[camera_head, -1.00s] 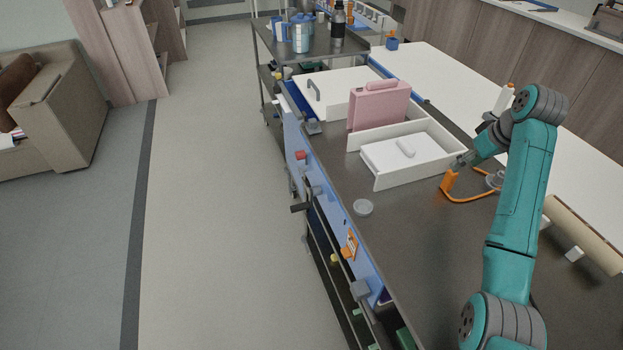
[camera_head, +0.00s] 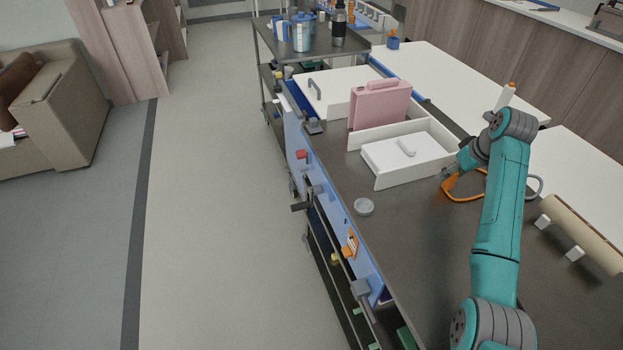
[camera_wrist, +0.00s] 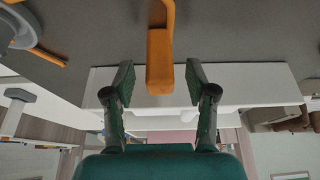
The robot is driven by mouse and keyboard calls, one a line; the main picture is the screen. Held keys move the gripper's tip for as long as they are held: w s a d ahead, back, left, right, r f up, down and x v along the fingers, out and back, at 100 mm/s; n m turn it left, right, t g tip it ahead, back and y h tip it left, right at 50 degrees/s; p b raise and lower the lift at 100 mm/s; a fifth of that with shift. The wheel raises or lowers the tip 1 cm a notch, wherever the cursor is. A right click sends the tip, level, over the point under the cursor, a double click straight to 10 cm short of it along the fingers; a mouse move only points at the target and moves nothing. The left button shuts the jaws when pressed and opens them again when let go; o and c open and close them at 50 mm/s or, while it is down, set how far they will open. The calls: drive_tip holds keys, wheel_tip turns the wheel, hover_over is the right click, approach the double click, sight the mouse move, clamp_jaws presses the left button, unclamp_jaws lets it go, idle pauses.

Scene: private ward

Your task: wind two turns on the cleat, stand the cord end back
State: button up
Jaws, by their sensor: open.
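The orange cord end (camera_head: 450,185) is a block-like piece standing at the left end of the orange cord (camera_head: 464,199) on the dark worktop. In the wrist view the cord end (camera_wrist: 160,62) shows between the two dark fingers of my gripper (camera_wrist: 159,84). The fingers are open, with a gap on both sides of it. In the head view my gripper (camera_head: 448,175) is low beside the cord end. A grey rounded part, seemingly the cleat (camera_head: 537,183), is mostly hidden behind my arm. It shows at the upper left of the wrist view (camera_wrist: 18,28). I cannot make out turns on it.
A white open tray (camera_head: 388,182) with a white box inside lies just left of my gripper. A pink case (camera_head: 379,106) stands behind it. A small round grey lid (camera_head: 364,207) lies at the worktop's front. A beige roll (camera_head: 583,236) on white blocks lies at right.

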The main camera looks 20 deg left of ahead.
clamp_jaws()
drive_tip(key=shift+r, duration=0.1)
drive_tip(key=shift+r, duration=2.4)
